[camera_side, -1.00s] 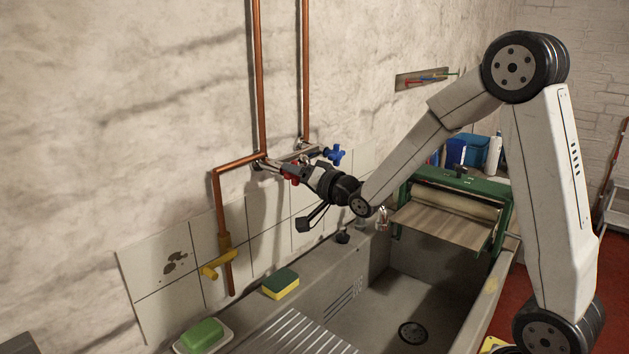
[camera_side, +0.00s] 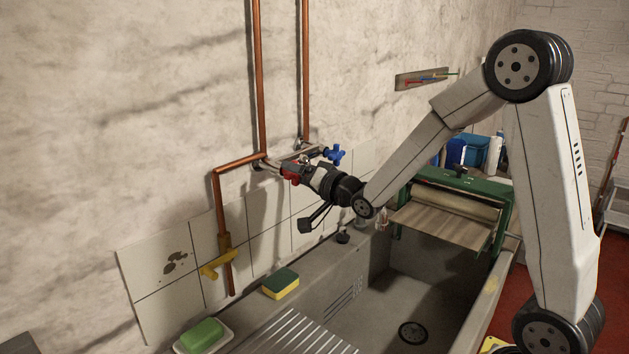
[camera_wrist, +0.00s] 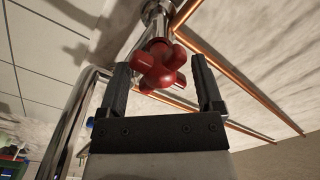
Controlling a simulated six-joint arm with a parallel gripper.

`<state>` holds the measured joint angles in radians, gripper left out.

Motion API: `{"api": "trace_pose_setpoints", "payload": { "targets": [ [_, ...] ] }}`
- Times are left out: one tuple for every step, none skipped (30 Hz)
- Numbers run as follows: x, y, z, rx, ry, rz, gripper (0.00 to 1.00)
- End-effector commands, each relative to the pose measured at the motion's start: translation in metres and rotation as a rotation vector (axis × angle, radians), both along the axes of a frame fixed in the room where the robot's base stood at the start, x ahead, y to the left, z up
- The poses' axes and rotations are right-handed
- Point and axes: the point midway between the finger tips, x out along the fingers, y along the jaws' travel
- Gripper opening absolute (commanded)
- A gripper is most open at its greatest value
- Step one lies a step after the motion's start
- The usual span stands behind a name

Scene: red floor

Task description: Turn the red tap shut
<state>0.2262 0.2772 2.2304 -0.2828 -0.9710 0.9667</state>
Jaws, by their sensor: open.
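The red tap (camera_wrist: 158,66) is a cross-shaped handle on a chrome fitting. In the wrist view it sits between the two fingers of my gripper (camera_wrist: 163,88), nearer the left finger. The fingers are spread, with a visible gap on the right side of the handle. In the side view the red tap (camera_side: 290,174) shows partly, at the tip of my gripper (camera_side: 296,173), which hides part of it. From these views I cannot tell whether the left finger touches the handle.
A blue tap (camera_side: 335,154) stands just right of the red one. Copper pipes (camera_side: 262,80) run up the wall. A yellow valve (camera_side: 217,264) is lower left. Below are the grey sink (camera_side: 400,290), a sponge (camera_side: 281,284), green soap (camera_side: 202,335) and a green-framed roller (camera_side: 460,200).

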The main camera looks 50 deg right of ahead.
Motion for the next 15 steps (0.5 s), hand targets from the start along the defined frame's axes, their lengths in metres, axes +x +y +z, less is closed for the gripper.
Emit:
{"api": "trace_pose_setpoints", "payload": {
  "targets": [
    [-0.003, 0.000, 0.001, 0.000, -0.001, 0.000, 0.84],
    [-0.005, 0.000, 0.001, 0.000, -0.001, 0.000, 0.84],
    [-0.009, 0.000, 0.001, 0.000, -0.001, -0.001, 0.84],
    [-0.011, 0.000, 0.000, 0.000, -0.001, -0.001, 0.84],
    [-0.014, 0.000, 0.000, 0.000, -0.001, -0.001, 0.84],
    [-0.018, 0.000, 0.000, 0.001, 0.000, -0.001, 0.84],
    [-0.021, 0.000, 0.000, 0.001, -0.001, -0.001, 0.84],
    [-0.025, 0.000, 0.000, 0.001, 0.000, -0.001, 0.84],
    [-0.029, -0.001, 0.000, 0.001, -0.001, -0.002, 0.84],
    [-0.033, -0.001, 0.000, 0.001, -0.001, -0.001, 0.84],
    [-0.037, -0.001, 0.000, 0.001, -0.001, -0.001, 0.84],
    [-0.041, -0.001, 0.000, 0.001, -0.001, -0.001, 0.84],
    [-0.045, -0.001, 0.000, 0.001, 0.000, -0.001, 0.84],
    [-0.048, -0.001, 0.000, 0.001, 0.000, -0.001, 0.84],
    [-0.052, -0.001, 0.000, 0.001, -0.001, -0.001, 0.84]
  ]
}}
